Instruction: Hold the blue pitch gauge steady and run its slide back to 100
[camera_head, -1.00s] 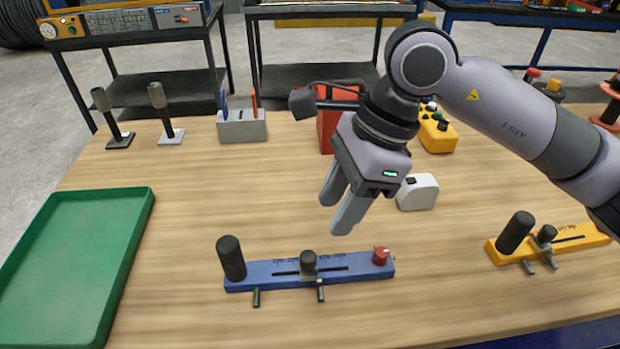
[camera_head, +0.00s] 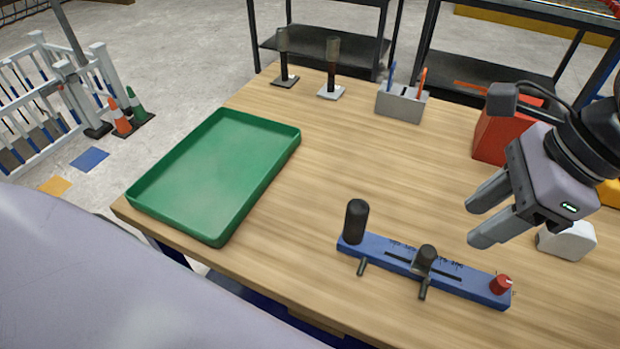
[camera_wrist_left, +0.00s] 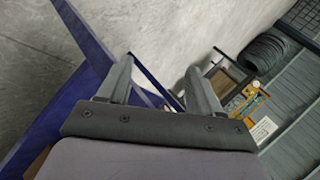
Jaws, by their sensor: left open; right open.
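The blue pitch gauge (camera_head: 385,253) lies flat near the front of the wooden table. It has a tall black grip at its left end, a slide with a black knob (camera_head: 425,257) around the middle of its slot, and a red knob (camera_head: 501,284) at its right end. Its scale marks are too small to read. My right gripper (camera_head: 476,222) is open and empty, above the table behind the gauge's right half, not touching it. My left gripper (camera_wrist_left: 160,85) shows in the left wrist view, open and empty over the floor beside a blue frame; its fingers do not show in the head view.
A green tray (camera_head: 215,236) lies left of the gauge. Behind stand two dark-handled tools, a grey holder (camera_head: 402,104), a red box (camera_head: 497,135) and a white block (camera_head: 567,241). Bare wood lies between tray and gauge. White railings and cones stand on the floor left.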

